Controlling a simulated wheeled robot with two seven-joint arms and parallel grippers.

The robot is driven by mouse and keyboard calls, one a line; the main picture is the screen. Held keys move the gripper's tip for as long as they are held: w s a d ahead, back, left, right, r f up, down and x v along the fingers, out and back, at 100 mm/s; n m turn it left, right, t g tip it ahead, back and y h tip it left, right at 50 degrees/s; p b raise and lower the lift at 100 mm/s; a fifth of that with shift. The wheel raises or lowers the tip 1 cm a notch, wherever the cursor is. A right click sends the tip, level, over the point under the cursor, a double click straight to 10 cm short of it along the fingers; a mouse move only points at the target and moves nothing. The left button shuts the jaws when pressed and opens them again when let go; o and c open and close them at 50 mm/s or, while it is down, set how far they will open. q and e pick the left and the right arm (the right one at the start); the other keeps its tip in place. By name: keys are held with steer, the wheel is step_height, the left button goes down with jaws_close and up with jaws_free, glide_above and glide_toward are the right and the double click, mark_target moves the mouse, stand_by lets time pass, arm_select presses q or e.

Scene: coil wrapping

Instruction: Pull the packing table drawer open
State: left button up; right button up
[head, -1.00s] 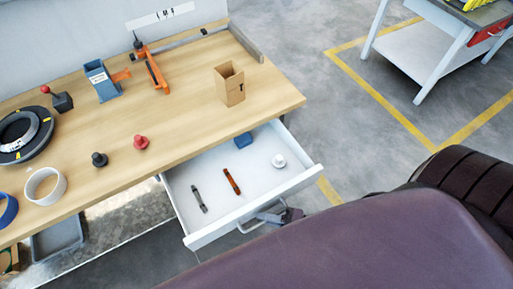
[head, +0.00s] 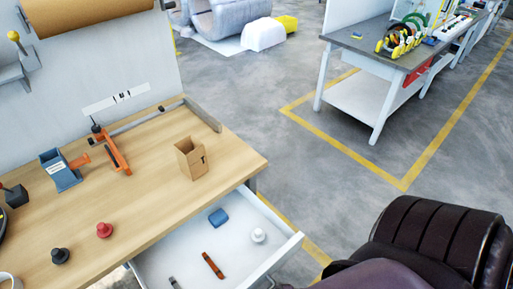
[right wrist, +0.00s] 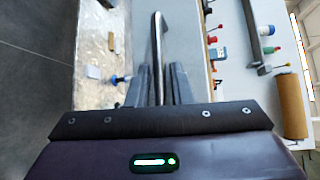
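The packing table (head: 140,205) has a white drawer (head: 285,255) that stands pulled out below its right front edge. In the head view the drawer's near part is cut off by the bottom of the frame. In the right wrist view, my right gripper (right wrist: 160,82) has its two dark fingers close on either side of the drawer's metal bar handle (right wrist: 157,40), and appears shut on it. My right arm hides part of the drawer front in the head view. My left gripper is not in view.
In the drawer lie a blue block (head: 218,217), an orange-brown tool (head: 213,265) and a white knobbed piece (head: 258,235). A small cardboard box (head: 191,158) stands on the tabletop. Another workbench (head: 390,65) stands back right, with open grey floor between.

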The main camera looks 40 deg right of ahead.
steer(key=b+v, duration=0.1)
steer(key=v, duration=0.6)
steer(key=shift+s+d, duration=0.3)
stand_by(0.3)
